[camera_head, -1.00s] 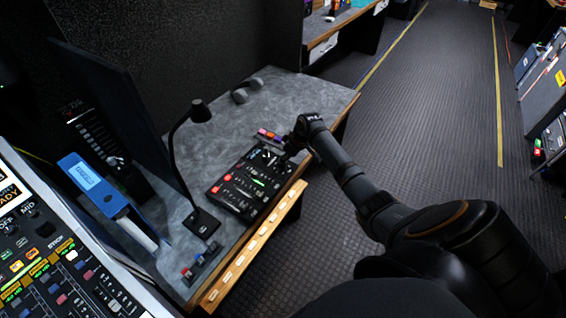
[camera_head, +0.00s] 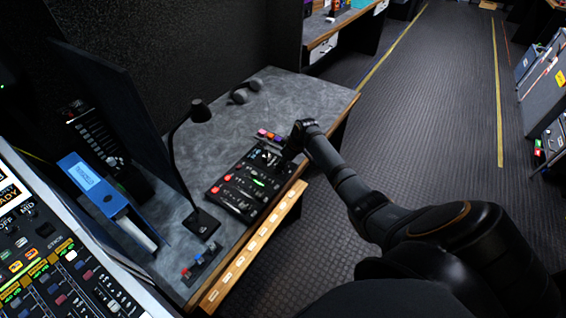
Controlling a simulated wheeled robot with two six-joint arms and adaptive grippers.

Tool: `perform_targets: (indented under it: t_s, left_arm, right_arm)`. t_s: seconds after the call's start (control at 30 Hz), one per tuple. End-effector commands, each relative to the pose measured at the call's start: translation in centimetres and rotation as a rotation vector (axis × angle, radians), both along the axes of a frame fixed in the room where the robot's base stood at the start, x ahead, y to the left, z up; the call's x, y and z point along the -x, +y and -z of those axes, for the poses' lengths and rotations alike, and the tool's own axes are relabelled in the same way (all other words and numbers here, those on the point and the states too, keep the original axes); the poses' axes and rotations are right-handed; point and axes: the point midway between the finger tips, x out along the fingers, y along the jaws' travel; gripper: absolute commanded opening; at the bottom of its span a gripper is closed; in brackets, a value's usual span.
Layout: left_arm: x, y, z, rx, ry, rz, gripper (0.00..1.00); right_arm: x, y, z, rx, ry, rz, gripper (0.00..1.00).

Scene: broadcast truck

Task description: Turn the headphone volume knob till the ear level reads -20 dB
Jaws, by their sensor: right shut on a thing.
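A black control panel (camera_head: 240,190) with red buttons, a green-lit strip and several small controls lies on the grey desk near its wooden front edge. My right gripper (camera_head: 284,157) is at the panel's far right end, low over it, and is shut on a small control there. The gripper itself hides that control, so I cannot make out the knob or its pointer. A blue device with a lit display (camera_head: 86,177) stands at the left; its reading is too small to tell. My left gripper is not in view.
Headphones (camera_head: 245,91) lie at the desk's back. A mixing console (camera_head: 60,270) fills the lower left. The grey desk top (camera_head: 290,95) is clear at its far end.

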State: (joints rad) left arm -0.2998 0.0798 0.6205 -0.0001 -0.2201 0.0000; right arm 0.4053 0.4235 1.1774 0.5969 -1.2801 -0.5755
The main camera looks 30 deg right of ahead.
Motion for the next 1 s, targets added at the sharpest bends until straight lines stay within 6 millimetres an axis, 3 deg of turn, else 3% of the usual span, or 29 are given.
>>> perform_targets:
  t_s: [0.37, 0.7, 1.0]
  left_arm:
    - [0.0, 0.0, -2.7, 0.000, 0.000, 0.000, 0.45]
    - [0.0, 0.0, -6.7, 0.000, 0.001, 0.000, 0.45]
    - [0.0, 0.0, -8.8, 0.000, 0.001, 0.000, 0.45]
  right_arm:
    - [0.1, 0.2, -0.5, -0.002, 0.002, 0.133, 0.00]
    - [0.1, 0.4, -0.6, -0.002, 0.002, 0.438, 0.00]
    - [0.0, 0.6, -0.3, -0.001, 0.001, 0.721, 0.00]
